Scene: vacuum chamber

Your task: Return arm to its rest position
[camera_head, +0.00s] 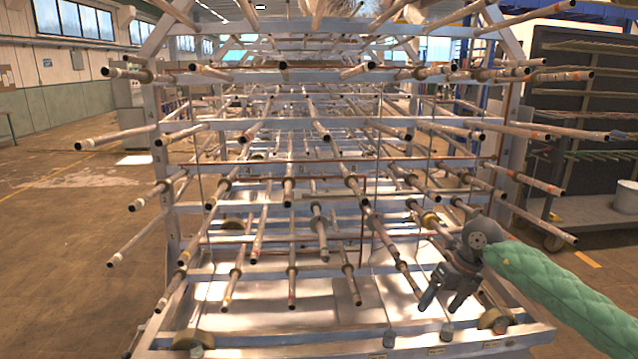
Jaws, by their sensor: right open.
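My right gripper (439,300) is at the lower right, at the end of my green-sleeved right arm (560,285). Its two dark fingers point down and to the left, and they are apart with nothing between them. It is in front of the lower right part of a large metal rack (330,123), close to several rods there. Whether it touches any rod I cannot tell. My left gripper is not in view.
Many long rods (318,232) stick out from the rack toward me at several heights. The rack's base frame (370,352) runs along the bottom. A dark shelf cart (590,90) with a white bucket (626,197) stands at right. Open floor (60,250) lies at left.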

